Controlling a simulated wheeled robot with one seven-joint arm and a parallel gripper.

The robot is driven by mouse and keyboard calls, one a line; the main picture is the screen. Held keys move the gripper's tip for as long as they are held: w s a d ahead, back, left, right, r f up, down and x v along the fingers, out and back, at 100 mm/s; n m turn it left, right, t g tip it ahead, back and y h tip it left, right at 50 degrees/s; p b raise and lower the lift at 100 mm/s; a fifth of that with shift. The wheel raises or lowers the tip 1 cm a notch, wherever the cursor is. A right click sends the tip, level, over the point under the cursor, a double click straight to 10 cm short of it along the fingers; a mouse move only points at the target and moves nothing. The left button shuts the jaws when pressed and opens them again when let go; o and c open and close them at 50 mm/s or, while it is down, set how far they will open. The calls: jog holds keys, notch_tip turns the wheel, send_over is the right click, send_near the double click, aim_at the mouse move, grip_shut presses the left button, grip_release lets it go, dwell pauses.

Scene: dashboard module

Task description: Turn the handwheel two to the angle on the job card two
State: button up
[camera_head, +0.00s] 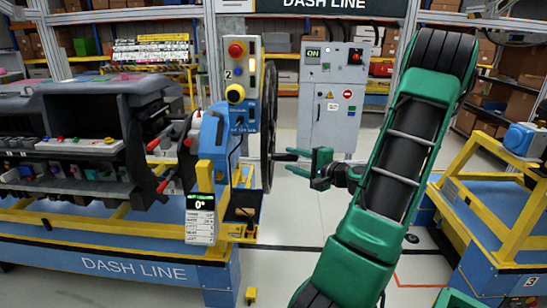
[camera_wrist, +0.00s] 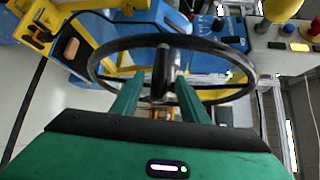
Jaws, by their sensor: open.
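The black handwheel two (camera_head: 271,120) shows nearly edge-on in the head view, beside a blue and grey post marked 2. In the wrist view its rim (camera_wrist: 105,52) spreads across the upper half, with a dark crank knob (camera_wrist: 161,72) pointing towards me. My green gripper (camera_head: 300,160) reaches in from the right at the knob. In the wrist view my gripper (camera_wrist: 159,84) is open, with one finger on each side of the knob. I cannot tell whether they touch it. A white card (camera_head: 200,227) hangs under a small display (camera_head: 200,203) reading 0°; its print is too small to read.
A dark dashboard module (camera_head: 70,130) rests on the blue and yellow line frame (camera_head: 110,265) at left. A grey cabinet (camera_head: 333,100) stands behind the wheel. A yellow-railed blue stand (camera_head: 500,215) is at right. The floor between is mostly clear.

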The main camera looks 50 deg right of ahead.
aim_at(277, 154)
jog(key=w, duration=0.5)
jog(key=w+f, duration=0.1)
jog(key=w, duration=0.2)
jog(key=shift+w+d, duration=0.15)
jog(key=shift+d, duration=0.15)
jog(key=shift+c, duration=0.2)
